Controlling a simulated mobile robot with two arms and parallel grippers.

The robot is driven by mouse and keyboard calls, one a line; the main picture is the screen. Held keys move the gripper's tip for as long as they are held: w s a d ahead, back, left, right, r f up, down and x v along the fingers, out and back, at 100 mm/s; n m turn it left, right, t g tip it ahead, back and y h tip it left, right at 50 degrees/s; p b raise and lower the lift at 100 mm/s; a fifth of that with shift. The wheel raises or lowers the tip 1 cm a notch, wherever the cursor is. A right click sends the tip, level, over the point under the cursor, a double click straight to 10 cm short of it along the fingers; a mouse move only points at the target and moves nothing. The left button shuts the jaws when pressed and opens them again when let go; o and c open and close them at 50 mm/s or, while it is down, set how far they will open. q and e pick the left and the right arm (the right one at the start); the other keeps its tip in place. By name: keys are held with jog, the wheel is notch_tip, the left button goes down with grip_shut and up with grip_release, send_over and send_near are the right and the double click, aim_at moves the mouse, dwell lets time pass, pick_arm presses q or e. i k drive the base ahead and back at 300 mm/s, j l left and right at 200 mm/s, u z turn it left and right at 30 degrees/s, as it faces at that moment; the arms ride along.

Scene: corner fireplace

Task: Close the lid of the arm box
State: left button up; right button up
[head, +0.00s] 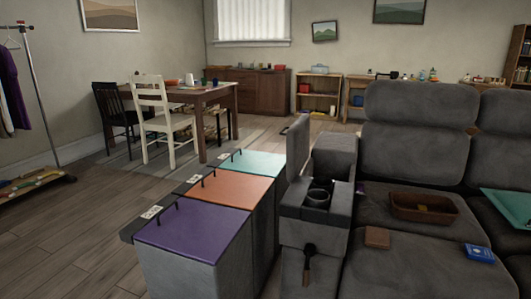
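The arm box (308,235) is the grey sofa arm left of the seats, with a dark top section. A grey slab, seemingly its lid (298,148), stands raised and nearly upright on the left side of the arm, behind the top section. A round cup holder (318,197) sits in the dark top section. The inside of the box is mostly hidden from this angle. A dark brush-like thing (309,262) hangs on the arm's front face. Neither of my grippers is in view.
Bins with purple (190,228), orange (232,188) and teal (254,163) tops stand close left of the arm. On the sofa (385,270) lie a brown tray (397,212), a brown wallet-like item (377,238) and a blue box (479,253). Floor at left is open.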

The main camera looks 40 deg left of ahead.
aim_at(298, 135)
jog(key=k+j, duration=0.2)
jog(key=j, duration=0.15)
jog(key=k+j+u, duration=0.1)
jog(key=j, duration=0.25)
jog(key=k+j, duration=0.3)
jog(key=k+j+u, duration=0.1)
jog(key=j, duration=0.85)
jog(key=i+j, duration=0.15)
jog(key=j, duration=0.4)
jog(key=j+u, duration=0.1)
jog(key=j, duration=0.45)
jog(key=i, duration=0.05)
